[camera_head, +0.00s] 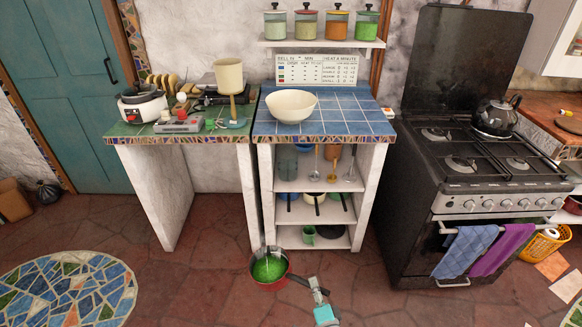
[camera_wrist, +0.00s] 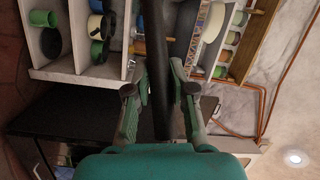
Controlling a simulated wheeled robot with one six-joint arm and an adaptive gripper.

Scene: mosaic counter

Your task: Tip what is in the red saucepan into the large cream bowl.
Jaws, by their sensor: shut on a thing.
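The red saucepan (camera_head: 283,282) is in the head view, in front of the shelf unit, with green contents (camera_head: 268,267) inside. It looks roughly level; its height above the floor is hard to tell. My gripper (camera_head: 315,287) is shut on its black handle, which runs between the fingers in the wrist view (camera_wrist: 158,75). The pan's body does not show clearly in the wrist view. The large cream bowl (camera_head: 291,107) stands upright on the blue-tiled counter, above and beyond the pan and apart from it. Its inside looks empty.
The blue counter (camera_head: 350,121) is clear around the bowl. Shelves below hold pans and utensils. A black stove (camera_head: 460,180) with a kettle (camera_head: 495,117) stands at right.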

